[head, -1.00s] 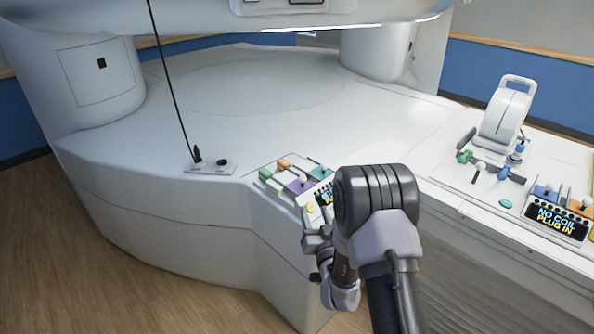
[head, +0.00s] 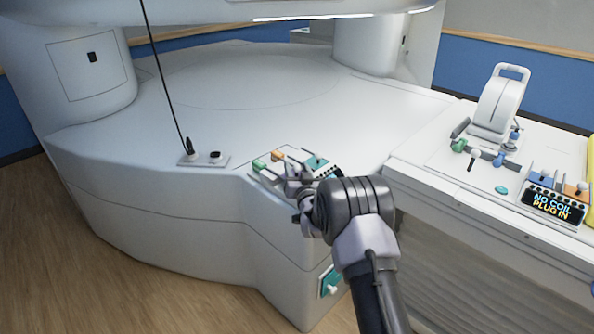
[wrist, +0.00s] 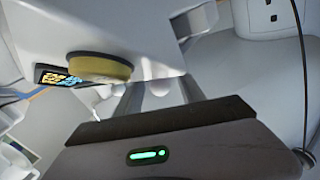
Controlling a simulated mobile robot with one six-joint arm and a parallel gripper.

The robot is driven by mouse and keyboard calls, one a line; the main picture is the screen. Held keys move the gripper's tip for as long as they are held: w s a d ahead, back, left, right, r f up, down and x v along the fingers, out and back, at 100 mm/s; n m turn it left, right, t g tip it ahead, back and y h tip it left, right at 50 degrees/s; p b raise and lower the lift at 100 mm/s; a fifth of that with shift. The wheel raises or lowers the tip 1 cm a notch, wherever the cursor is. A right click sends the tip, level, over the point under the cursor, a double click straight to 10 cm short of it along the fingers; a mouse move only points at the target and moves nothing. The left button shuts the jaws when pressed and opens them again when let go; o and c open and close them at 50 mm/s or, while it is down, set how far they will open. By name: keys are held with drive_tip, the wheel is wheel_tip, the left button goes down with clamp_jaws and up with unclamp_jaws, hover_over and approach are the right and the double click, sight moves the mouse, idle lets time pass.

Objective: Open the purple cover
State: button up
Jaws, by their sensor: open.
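The small control panel (head: 262,178) sits on the near edge of the white magnet base. Green, orange and teal covers show around my gripper. The purple cover is hidden behind my gripper in the head view, and I cannot make it out in the wrist view. My gripper (head: 294,172) is open and over the middle of the panel, where the purple cover is hidden. I cannot tell whether it touches anything. In the wrist view, the panel's yellow round button (wrist: 98,68) and lit display (wrist: 58,77) are close beyond my gripper's body.
A black rod rises from a socket plate (head: 203,160) left of the panel. A white bench (head: 440,165) at right holds a handled unit (head: 498,105), small levers and a display reading "NO COIL PLUG IN" (head: 553,206). A teal-backed white knob (head: 331,283) is on the front face below.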

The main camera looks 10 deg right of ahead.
drive_tip(key=shift+c, duration=0.3)
clamp_jaws()
idle(1.1)
